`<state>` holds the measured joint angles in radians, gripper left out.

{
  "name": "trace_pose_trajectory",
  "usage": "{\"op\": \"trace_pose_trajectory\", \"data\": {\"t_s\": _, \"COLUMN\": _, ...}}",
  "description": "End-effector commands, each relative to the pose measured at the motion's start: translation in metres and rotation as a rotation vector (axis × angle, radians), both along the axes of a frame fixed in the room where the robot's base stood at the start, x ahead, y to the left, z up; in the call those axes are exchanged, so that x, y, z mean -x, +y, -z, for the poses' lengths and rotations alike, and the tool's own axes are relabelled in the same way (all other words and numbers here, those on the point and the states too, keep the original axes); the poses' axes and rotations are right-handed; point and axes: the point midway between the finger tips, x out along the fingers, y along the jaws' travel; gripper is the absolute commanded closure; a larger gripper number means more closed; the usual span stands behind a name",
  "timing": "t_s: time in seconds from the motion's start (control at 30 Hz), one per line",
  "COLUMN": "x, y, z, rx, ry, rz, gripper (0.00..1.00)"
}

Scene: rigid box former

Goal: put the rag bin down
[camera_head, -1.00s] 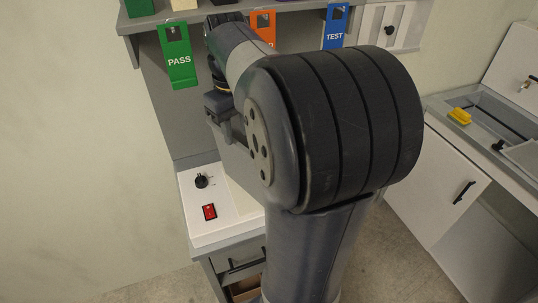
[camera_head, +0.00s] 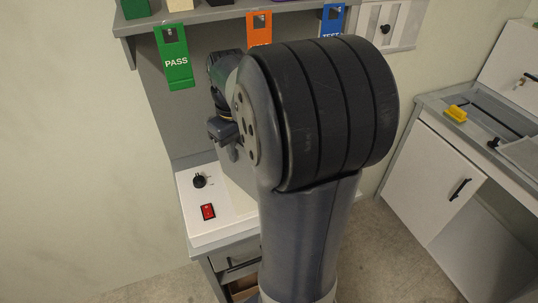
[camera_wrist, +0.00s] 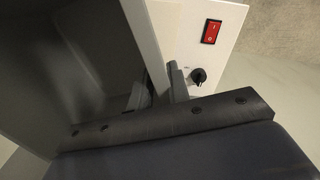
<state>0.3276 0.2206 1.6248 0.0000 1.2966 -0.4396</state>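The rag bin (camera_wrist: 60,60) is a grey open bin that fills the left of the wrist view, with its dark inside facing the camera. My gripper (camera_wrist: 158,95) is shut on its wall near the rim, one finger on each side. In the head view a grey side of the bin (camera_head: 237,168) shows below my gripper (camera_head: 232,150), above the white bench top (camera_head: 205,232). My arm hides most of it there. The bin's underside is hidden, so I cannot tell whether it touches the bench.
A red switch (camera_head: 208,211) and black knob (camera_head: 200,181) sit on the bench's left part. Above hang a green PASS tag (camera_head: 176,62), an orange tag (camera_head: 259,28) and a blue TEST tag (camera_head: 333,20). A side counter (camera_head: 440,110) with a yellow item stands right.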

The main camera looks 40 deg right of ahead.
Motion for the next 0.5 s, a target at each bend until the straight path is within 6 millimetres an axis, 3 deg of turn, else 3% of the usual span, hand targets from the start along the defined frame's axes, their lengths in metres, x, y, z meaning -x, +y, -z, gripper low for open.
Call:
{"op": "trace_pose_trajectory", "data": {"t_s": 0.2, "x": -0.0001, "y": 0.0000, "z": -0.0003, "rx": 0.000, "ry": 0.000, "rz": 0.000, "gripper": 1.00}}
{"op": "trace_pose_trajectory", "data": {"t_s": 0.5, "x": -0.0001, "y": 0.0002, "z": -0.0002, "rx": -0.001, "ry": 0.000, "rz": 0.000, "gripper": 1.00}}
